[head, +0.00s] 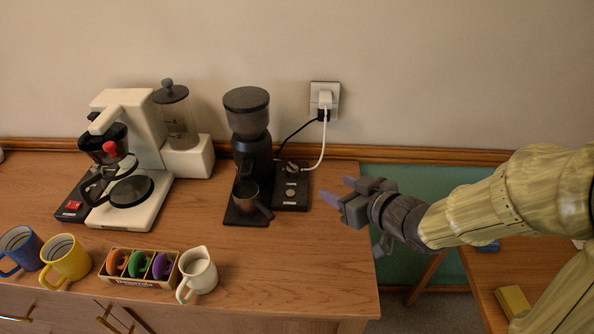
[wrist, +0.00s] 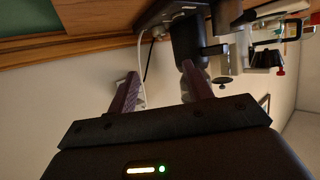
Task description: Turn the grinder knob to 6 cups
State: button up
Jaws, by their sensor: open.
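The knob's setting is too small to read. My gripper (head: 339,190) is open and empty, to the right of the control box and apart from it.
A wall socket (head: 325,97) has a white and a black cord running down behind the control box. A coffee maker (head: 130,160) stands at the left. Mugs (head: 66,258), a capsule box (head: 140,268) and a cream jug (head: 198,272) line the front. The counter's front right is clear.

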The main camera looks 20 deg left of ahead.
jog(key=shift+r, duration=0.1)
jog(key=p, duration=0.8)
send_near(295, 169)
jog(key=x, duration=0.9)
jog(key=shift+w+a, duration=0.1)
jog(key=shift+w, duration=0.05)
jog(key=shift+c, duration=0.2)
jog(key=c, duration=0.9)
